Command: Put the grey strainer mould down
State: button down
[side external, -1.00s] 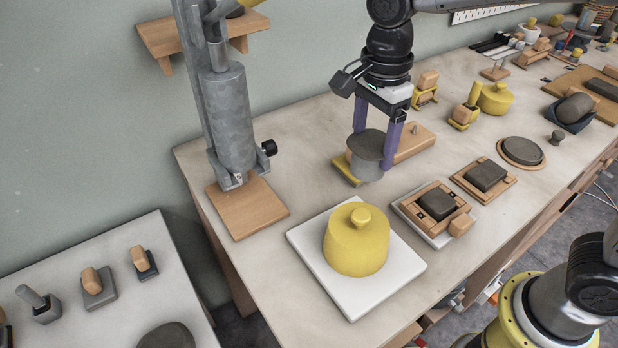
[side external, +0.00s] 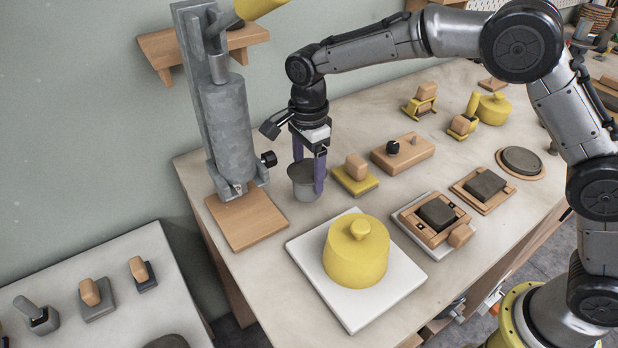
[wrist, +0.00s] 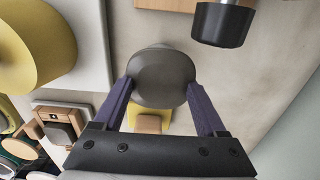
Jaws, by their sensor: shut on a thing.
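The grey strainer mould (side external: 305,183) is a round cup with a darker grey top. My gripper (side external: 308,187) is shut on it, with one purple finger on each side, in the side external view. The mould hangs upright just right of the wooden base board of the grey press; whether it touches the table is hard to tell. In the wrist view the mould (wrist: 162,76) sits between the two finger ends of my gripper (wrist: 160,90), and its round top faces the camera.
The grey press (side external: 228,130) stands on a wooden board (side external: 250,215) left of the mould. A yellow lidded pot (side external: 356,252) stands on a white slab (side external: 310,262) in front. A wooden block on a yellow base (side external: 355,181) is close on the right. Bare table lies between them.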

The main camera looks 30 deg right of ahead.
jog(key=shift+f, duration=1.05)
jog(key=shift+f, duration=0.15)
